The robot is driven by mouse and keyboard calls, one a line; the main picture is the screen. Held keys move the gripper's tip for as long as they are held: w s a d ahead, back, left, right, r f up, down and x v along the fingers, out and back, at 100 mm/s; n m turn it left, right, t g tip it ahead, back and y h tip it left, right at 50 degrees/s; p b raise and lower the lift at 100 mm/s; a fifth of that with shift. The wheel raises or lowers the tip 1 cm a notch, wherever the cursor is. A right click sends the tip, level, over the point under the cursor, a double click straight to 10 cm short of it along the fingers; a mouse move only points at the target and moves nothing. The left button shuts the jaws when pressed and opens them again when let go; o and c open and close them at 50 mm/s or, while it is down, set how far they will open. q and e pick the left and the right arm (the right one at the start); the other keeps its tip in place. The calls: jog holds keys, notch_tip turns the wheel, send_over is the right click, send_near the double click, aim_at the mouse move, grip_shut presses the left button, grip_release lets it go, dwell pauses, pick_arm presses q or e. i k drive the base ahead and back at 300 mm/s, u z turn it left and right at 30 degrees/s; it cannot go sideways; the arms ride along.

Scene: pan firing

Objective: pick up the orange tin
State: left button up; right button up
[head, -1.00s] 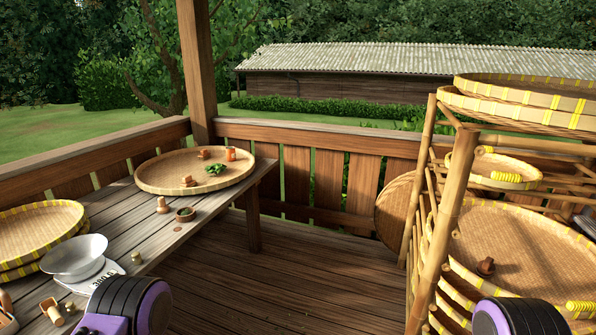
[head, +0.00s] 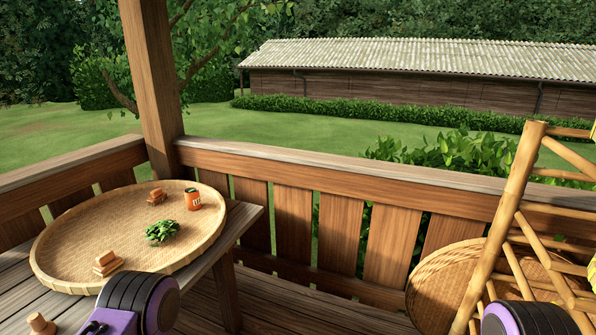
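The orange tin (head: 192,199) stands upright on the far right part of a round woven tray (head: 75,235), which lies on the wooden table at the left. A wooden piece (head: 157,196) sits to its left, and a clump of green leaves (head: 161,231) lies in front of it. Purple and black parts of my two arms show at the bottom edge, one in front of the tray and one at the right. Neither gripper's fingers can be seen.
Stacked wooden pieces (head: 107,263) lie on the tray's near side. A small wooden knob (head: 40,324) stands on the table. A bamboo rack (head: 513,205) is at the right, with a woven tray (head: 437,288) leaning behind it. A wooden railing (head: 330,175) runs behind the table.

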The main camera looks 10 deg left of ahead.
aim_at(192, 200)
jog(key=i, duration=1.85)
jog(key=z, duration=1.35)
jog(key=i, duration=0.9)
jog(key=u, duration=2)
